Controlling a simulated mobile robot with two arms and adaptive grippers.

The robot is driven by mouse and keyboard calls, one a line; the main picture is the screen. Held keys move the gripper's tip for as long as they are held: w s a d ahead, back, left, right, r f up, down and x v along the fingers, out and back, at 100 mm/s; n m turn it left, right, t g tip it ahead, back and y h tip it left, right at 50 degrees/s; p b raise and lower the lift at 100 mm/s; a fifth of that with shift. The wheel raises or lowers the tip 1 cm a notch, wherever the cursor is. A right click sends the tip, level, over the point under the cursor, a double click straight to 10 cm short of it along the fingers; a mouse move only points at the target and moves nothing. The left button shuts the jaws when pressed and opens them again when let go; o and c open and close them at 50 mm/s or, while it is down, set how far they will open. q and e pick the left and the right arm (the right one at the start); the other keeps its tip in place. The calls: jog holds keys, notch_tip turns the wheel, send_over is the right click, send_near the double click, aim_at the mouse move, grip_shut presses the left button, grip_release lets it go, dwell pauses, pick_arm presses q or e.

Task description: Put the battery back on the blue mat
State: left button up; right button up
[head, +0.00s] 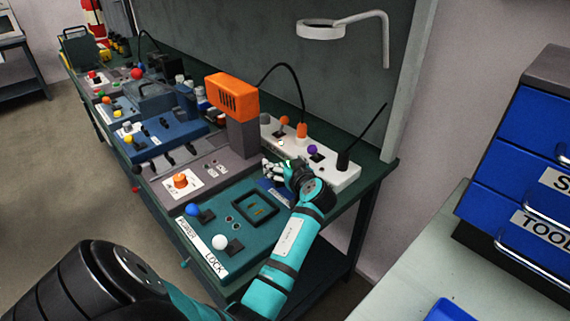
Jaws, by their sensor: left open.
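My left gripper (274,170) is open over the right part of the workbench, just right of the grey column. Its dark wrist is at the end of my teal arm. A small dark blue patch (273,193) with light marks shows just below the fingers; it may be the blue mat, mostly hidden by my wrist and arm. I cannot pick out the battery for sure. A small pale and green thing shows by the fingers, too small to tell apart from them. My right gripper is not in view.
An orange box (231,93) on a grey column stands close left of my gripper. A white panel (341,174) with levers lies behind it. A teal panel (208,255) with knobs is in front. A blue drawer cabinet (505,195) stands at the right.

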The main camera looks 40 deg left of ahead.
pick_arm(q)
jog(key=shift+d+r+p, duration=0.1)
jog(key=shift+r+p, duration=0.3)
jog(key=shift+p, duration=0.3)
jog(key=b+v, duration=0.1)
jog(key=v, duration=0.5)
jog(key=shift+s+d+r, duration=0.15)
jog(key=shift+s, duration=0.1)
jog(key=shift+s+d+r, duration=0.15)
jog(key=shift+d, duration=0.2)
